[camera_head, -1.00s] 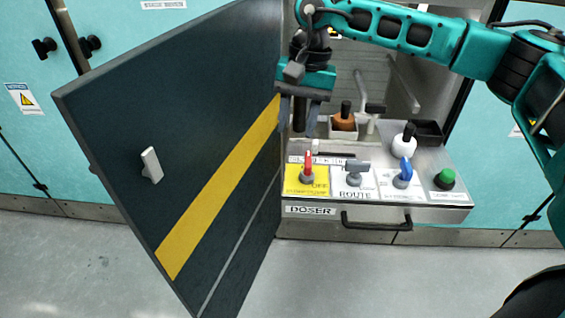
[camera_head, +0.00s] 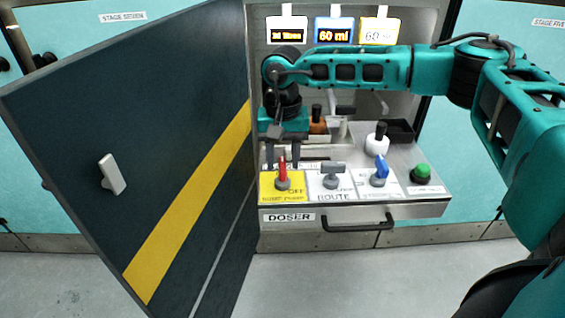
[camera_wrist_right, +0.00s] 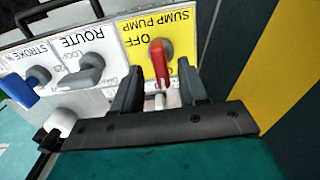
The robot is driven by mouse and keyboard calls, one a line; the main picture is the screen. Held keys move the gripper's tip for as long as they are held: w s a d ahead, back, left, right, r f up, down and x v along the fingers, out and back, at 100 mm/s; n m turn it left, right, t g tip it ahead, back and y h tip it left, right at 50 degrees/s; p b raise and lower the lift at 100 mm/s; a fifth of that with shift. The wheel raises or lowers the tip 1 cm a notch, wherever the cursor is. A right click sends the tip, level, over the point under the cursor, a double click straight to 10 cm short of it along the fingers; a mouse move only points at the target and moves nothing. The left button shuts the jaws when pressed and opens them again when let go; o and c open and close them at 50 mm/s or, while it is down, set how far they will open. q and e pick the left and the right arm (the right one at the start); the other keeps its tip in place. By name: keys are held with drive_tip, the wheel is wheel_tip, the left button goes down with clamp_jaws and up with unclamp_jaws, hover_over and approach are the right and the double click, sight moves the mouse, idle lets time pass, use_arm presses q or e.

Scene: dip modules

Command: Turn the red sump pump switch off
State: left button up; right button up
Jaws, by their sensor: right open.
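The red sump pump switch (camera_head: 282,172) sits on a yellow plate (camera_head: 268,184) at the left of the DOSER drawer panel. Its red handle points away from the drawer front, and the word OFF is printed to its right. My right gripper (camera_head: 283,154) is open just above and behind the switch, fingers pointing down. In the right wrist view, the red handle (camera_wrist_right: 159,60) lies between the two open fingertips (camera_wrist_right: 160,72), with a gap on both sides. A label near the handle's end is partly hidden by a finger. My left gripper is not in view.
The grey ROUTE switch (camera_head: 333,173), blue STROKE switch (camera_head: 380,172) and green button (camera_head: 423,172) sit to the right. A white-based knob (camera_head: 377,143) and an orange one (camera_head: 317,124) stand behind. The open dark door (camera_head: 130,120) is close on the left.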

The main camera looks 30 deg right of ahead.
drive_tip(key=shift+f, duration=0.45)
clamp_jaws()
